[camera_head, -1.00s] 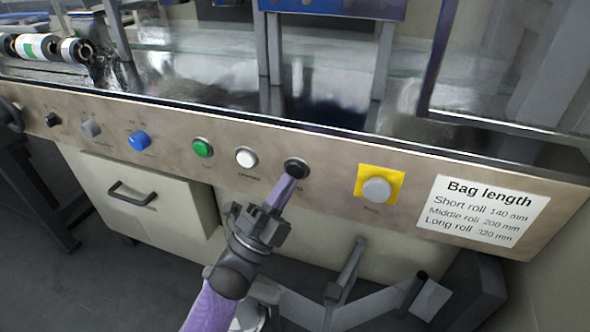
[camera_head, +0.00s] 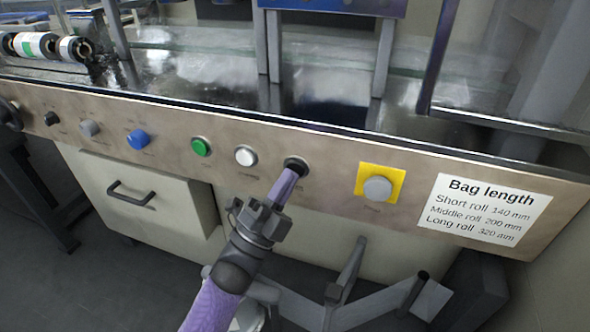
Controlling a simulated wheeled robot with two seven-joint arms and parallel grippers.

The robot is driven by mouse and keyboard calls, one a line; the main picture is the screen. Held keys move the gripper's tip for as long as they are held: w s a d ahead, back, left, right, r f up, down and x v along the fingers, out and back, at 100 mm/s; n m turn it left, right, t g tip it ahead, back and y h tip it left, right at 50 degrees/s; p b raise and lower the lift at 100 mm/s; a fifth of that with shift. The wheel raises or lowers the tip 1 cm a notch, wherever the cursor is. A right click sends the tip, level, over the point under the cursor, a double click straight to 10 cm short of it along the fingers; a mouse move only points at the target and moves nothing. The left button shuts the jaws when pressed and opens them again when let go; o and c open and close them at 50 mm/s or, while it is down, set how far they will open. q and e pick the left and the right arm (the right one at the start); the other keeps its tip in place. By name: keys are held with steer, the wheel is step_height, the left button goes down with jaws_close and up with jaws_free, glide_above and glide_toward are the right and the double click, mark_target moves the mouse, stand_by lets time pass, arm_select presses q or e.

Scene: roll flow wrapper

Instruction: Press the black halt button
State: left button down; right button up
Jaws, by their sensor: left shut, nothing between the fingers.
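The black halt button (camera_head: 297,163) sits on the machine's front panel, between a white button and a grey button on a yellow plate. My left gripper (camera_head: 290,174) is shut and empty. Its fingertips are at the black button and cover its lower part. They look to be touching it, but the exact contact is hidden by the fingers. My right gripper is not in view.
A bag length label (camera_head: 484,210) is at right. A drawer handle (camera_head: 131,194) sticks out below left.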

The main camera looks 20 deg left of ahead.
arm_select(q)
steer(key=shift+w, duration=0.4)
stand_by(0.6)
steer(key=shift+s, duration=0.85)
steer(key=shift+p, duration=0.3)
steer(key=s+p, duration=0.2)
steer(key=s, duration=0.3)
steer(key=shift+a, duration=0.1)
stand_by(0.3)
